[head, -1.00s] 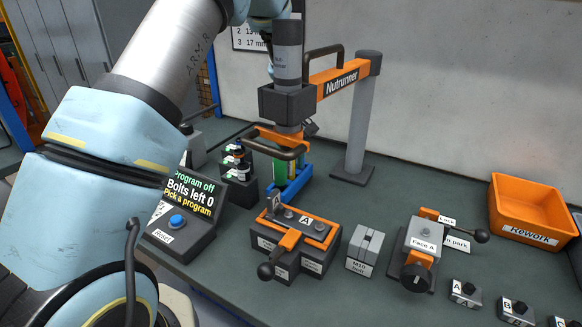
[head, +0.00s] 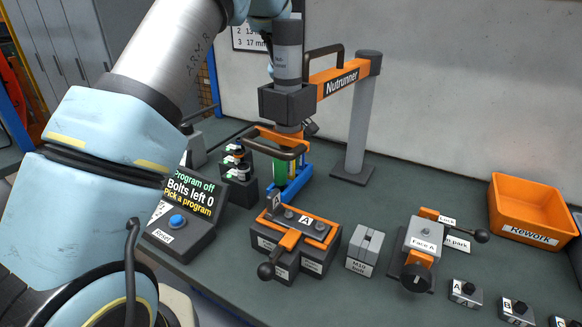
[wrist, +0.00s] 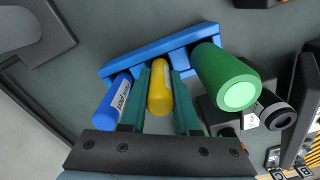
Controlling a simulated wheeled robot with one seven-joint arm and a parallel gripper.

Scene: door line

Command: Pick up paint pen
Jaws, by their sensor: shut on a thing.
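In the wrist view, a yellow cylinder, which looks like the paint pen (wrist: 160,95), stands in a blue rack (wrist: 205,33). The two green fingers of my gripper (wrist: 160,75) lie one on each side of it and are shut on it. A blue labelled cylinder (wrist: 113,98) is just left of the fingers, and a thicker green cylinder (wrist: 225,75) is just right.
A fixture marked A (head: 300,240) is in front. An orange Rework bin (head: 530,210) is far right.

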